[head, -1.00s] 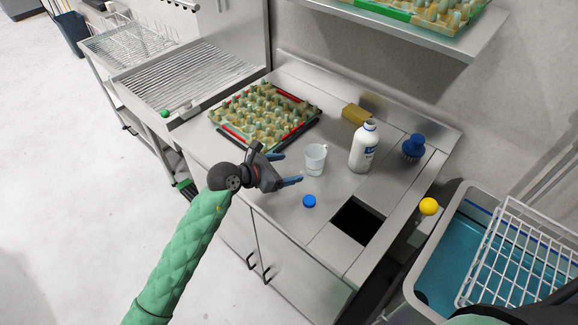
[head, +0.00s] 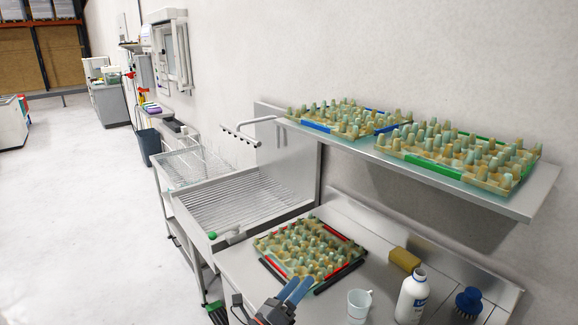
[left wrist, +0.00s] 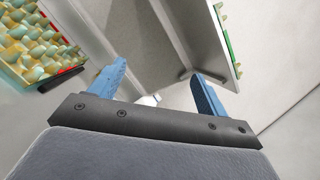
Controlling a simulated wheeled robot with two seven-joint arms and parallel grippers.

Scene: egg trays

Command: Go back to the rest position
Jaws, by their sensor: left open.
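My left gripper (head: 290,292) is at the bottom of the head view, in front of the counter. In the left wrist view (left wrist: 155,85) its two blue fingers are spread apart with nothing between them. An egg tray with red edging (head: 350,246) lies on the counter just beyond the gripper, apart from it. Part of this tray also shows in the left wrist view (left wrist: 72,72), at the upper left. My right gripper is in neither view.
A wall shelf (head: 519,206) holds egg trays with blue edging (head: 318,127) and green edging (head: 440,168). A white cup (head: 359,305), a white bottle (head: 410,298), a yellow sponge (head: 404,260) and a blue brush (head: 468,301) stand on the counter. A wire rack (head: 240,200) is left. Floor is free farther left.

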